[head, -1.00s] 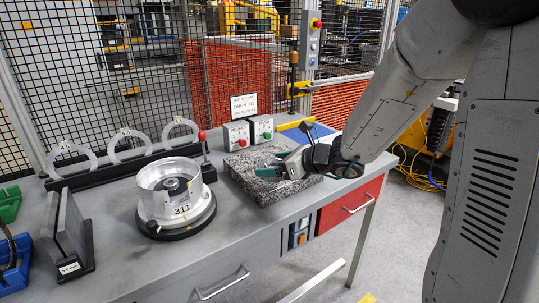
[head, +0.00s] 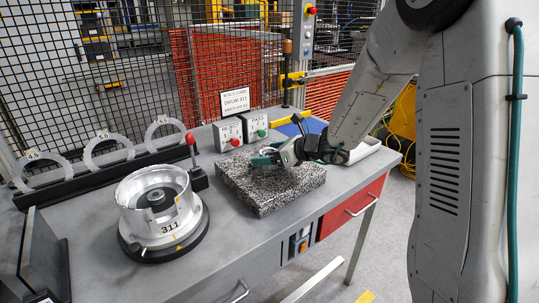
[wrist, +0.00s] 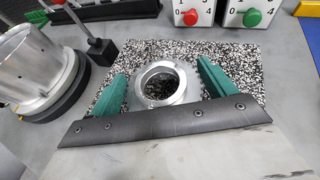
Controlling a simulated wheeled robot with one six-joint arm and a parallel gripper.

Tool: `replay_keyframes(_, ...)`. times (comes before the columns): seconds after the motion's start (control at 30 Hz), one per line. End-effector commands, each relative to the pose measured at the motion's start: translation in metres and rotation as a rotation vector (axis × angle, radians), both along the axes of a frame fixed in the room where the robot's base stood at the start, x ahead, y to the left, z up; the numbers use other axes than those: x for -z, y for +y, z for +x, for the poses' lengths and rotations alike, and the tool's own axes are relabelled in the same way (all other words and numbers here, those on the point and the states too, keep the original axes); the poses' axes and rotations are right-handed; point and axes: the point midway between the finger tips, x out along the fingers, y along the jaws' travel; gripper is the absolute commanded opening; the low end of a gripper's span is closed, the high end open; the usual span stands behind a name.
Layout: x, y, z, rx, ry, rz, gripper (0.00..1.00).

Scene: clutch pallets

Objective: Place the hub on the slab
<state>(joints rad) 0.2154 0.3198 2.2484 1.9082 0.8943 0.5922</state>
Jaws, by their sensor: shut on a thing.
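The slab (head: 262,196) is a speckled black-and-white granite block on the grey bench. It also fills the middle of the wrist view (wrist: 235,62). The hub (wrist: 191,88) is a silver metal ring with an open centre, through which the speckled surface shows. My gripper (wrist: 162,70) has green fingers on either side of the hub and is shut on it. In the head view my gripper (head: 264,159) is over the back left part of the slab, and the hub is mostly hidden there. I cannot tell whether the hub touches the slab.
A silver drum marked 311 (head: 155,211) stands on a dark round base left of the slab. A red-knobbed lever (head: 191,160) is behind it. Two switch boxes (head: 228,134) stand behind the slab. A rack of rings (head: 104,150) is at the back left.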

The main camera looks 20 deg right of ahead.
Motion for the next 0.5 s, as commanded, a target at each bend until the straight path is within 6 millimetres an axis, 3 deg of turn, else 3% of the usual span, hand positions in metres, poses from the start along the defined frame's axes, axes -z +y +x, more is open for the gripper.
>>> replay_keyframes(0.1,0.0118,0.0021,0.0008,-0.003,-0.004,0.0,0.4)
replay_keyframes(0.47,0.0146,0.0014,0.0009,-0.002,-0.005,0.0,0.4)
replay_keyframes(0.5,0.0161,0.0011,0.0005,-0.002,-0.005,-0.001,0.85)
